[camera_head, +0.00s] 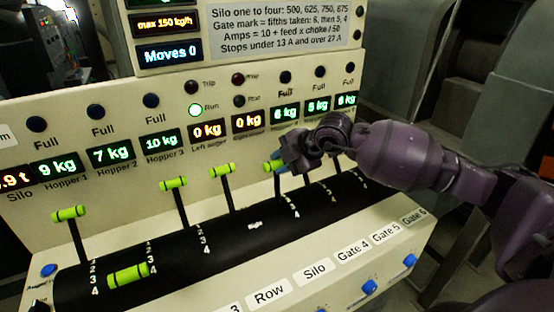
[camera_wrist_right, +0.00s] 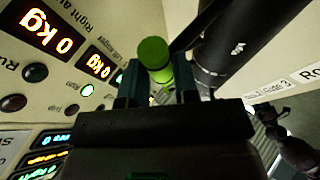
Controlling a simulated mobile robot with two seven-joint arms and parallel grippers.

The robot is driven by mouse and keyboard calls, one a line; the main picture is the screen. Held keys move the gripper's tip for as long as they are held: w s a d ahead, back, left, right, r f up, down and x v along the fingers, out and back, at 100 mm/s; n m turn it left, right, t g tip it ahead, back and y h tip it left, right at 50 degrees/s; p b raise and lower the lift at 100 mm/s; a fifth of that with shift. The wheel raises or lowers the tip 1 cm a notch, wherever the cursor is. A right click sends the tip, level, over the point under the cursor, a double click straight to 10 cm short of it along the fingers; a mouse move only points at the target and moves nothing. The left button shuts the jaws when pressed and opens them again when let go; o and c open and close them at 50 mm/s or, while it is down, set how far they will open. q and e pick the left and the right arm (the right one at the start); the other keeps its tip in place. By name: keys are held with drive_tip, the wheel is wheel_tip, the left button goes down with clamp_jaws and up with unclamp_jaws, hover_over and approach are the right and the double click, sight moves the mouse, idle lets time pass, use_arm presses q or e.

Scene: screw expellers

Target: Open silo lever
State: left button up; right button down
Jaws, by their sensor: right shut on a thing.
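A row of levers with bright green handles rises from a black drum on the cream control panel (camera_head: 60,120). The handle also shows between the fingers in the right wrist view (camera_wrist_right: 153,53). The silo label (camera_head: 315,271) is on the front ledge; the held lever seems to line up with it, but I cannot be sure. My wrist hides levers further right.
Nearby lever handles stand left of the held one (camera_head: 222,171) (camera_head: 173,184). Another handle (camera_head: 128,275) is tilted low toward the front. Blue knobs (camera_head: 369,286) line the front edge. A screen (camera_head: 167,50) reads "Moves 0".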

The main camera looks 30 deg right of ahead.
drive_tip(key=shift+s+a+f+t, duration=0.15)
drive_tip(key=shift+s+t, duration=0.35)
drive_tip(key=shift+s, duration=0.5)
drive_tip(key=c, duration=0.9)
unclamp_jaws()
drive_tip(key=v, duration=1)
drive_tip(key=shift+s+d+r, duration=0.2)
drive_tip(key=shift+s+r, duration=0.05)
